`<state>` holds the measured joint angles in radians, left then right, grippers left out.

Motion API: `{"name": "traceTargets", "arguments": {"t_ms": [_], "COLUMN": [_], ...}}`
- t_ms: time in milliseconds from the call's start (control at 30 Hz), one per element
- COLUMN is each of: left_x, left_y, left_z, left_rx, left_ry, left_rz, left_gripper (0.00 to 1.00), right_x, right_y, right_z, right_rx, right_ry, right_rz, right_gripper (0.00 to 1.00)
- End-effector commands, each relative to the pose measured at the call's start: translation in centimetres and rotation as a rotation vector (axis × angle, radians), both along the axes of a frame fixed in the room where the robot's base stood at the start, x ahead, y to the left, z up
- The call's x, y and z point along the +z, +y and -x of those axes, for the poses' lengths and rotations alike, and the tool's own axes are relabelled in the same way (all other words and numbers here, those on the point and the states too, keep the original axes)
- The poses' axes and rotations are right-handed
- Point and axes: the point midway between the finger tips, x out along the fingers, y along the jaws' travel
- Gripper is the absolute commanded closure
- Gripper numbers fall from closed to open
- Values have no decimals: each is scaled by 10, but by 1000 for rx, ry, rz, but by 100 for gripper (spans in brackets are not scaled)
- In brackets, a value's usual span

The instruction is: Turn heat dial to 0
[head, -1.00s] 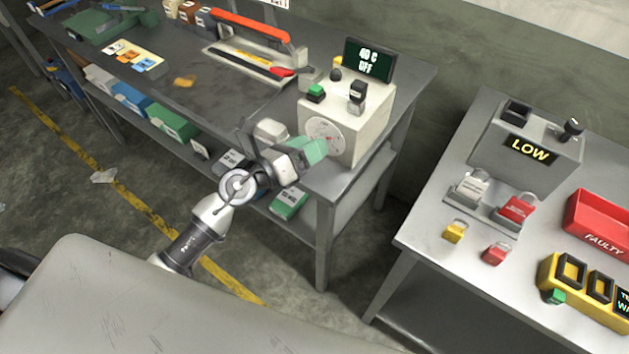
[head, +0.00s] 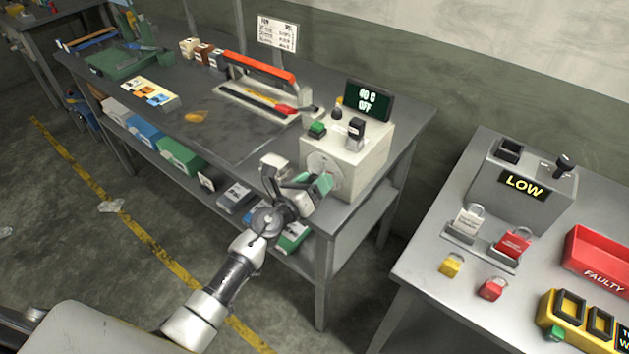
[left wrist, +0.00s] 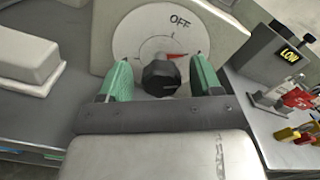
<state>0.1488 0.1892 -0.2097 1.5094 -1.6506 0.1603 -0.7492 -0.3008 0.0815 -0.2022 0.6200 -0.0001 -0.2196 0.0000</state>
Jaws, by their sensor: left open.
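The heat dial is a dark knob (left wrist: 161,77) on a round white plate (left wrist: 150,40) marked "OFF" at the top, with a red pointer mark right of the knob. My left gripper (head: 318,182) is at the dial face. In the left wrist view its green fingers (left wrist: 161,80) are open, one on each side of the knob, with gaps visible between. The head view mostly hides the knob behind the gripper. My right gripper is not in view.
A white block (left wrist: 30,58) lies left of the dial on the bench (head: 235,135). A red-handled tool (head: 258,68) is behind it. A second table at right holds a grey box (head: 522,185) reading "LOW", padlocks and a red bin (head: 600,262).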

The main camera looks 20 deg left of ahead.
Motion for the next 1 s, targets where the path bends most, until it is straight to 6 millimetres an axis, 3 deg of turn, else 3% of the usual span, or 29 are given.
{"name": "traceTargets", "arguments": {"t_ms": [333, 600, 667, 1000], "left_x": [0, 0, 0, 1], "left_y": [-2, -2, -2, -1], "left_z": [-4, -3, -3, -3], "left_rx": [-1, -1, -1, 0], "left_ry": [0, 0, 0, 21], "left_rz": [0, 0, 0, 55], "left_gripper": [37, 78, 84, 84], "right_x": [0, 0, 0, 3], "right_y": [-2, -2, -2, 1], "right_z": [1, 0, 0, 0], "right_rx": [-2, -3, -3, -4], "right_ry": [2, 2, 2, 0], "right_rz": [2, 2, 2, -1], "right_gripper": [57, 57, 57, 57]}}
